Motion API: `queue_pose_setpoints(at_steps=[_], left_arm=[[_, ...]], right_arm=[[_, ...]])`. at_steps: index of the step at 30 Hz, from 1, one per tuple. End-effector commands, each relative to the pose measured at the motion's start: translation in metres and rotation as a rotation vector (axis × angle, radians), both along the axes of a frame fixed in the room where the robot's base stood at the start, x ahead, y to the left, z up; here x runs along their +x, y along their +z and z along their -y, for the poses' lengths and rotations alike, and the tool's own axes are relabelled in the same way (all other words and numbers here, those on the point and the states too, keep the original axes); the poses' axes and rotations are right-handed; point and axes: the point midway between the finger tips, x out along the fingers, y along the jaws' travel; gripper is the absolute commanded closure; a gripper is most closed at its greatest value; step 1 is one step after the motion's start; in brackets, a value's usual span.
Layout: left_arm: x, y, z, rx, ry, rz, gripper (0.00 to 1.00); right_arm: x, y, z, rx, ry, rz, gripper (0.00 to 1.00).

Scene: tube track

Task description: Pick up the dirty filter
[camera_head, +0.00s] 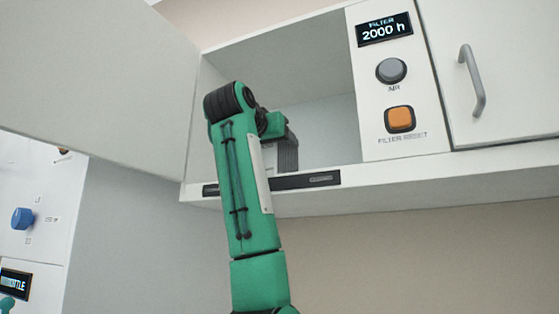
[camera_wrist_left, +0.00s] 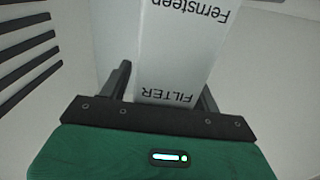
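In the left wrist view, a white filter (camera_wrist_left: 180,60) with upside-down "FILTER" and "Fernsteen" lettering stands between my left gripper's two dark fingers (camera_wrist_left: 166,88). A narrow gap shows beside the left finger, and the fingers look open around the filter. In the head view my green left arm reaches up into the open cabinet and hides most of the gripper. A dark grey ridged block (camera_head: 287,152) shows beside the wrist; I cannot tell whether it is filter or gripper. My right gripper is not in view.
The open cabinet (camera_head: 325,125) has its door (camera_head: 90,75) swung out to the left. A panel at its right has a "FILTER 2000 h" display (camera_head: 384,30), a grey knob (camera_head: 391,71) and an orange button (camera_head: 400,119). A closed door with a handle (camera_head: 471,80) is farther right.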

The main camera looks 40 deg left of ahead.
Motion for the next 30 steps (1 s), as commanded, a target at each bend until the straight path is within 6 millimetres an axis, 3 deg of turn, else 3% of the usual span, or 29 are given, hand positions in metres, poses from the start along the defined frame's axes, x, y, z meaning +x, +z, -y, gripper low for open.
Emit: queue_pose_setpoints(at_steps=[1, 7, 20, 26, 30], left_arm=[[0.000, 0.000, 0.000, 0.000, 0.000, 0.000, 0.47], [0.000, 0.000, 0.000, 0.000, 0.000, 0.000, 0.86], [0.000, 0.009, 0.000, 0.000, 0.000, 0.000, 0.86], [-0.002, 0.036, 0.000, -0.001, 0.000, 0.001, 0.86], [-0.002, 0.067, 0.000, 0.000, 0.000, 0.001, 0.86]], right_arm=[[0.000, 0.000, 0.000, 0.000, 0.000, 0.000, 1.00], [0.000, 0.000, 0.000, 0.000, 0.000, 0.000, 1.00], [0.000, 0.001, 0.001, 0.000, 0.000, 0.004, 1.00], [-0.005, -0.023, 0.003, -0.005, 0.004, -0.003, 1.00], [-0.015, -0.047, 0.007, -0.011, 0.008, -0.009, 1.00]])
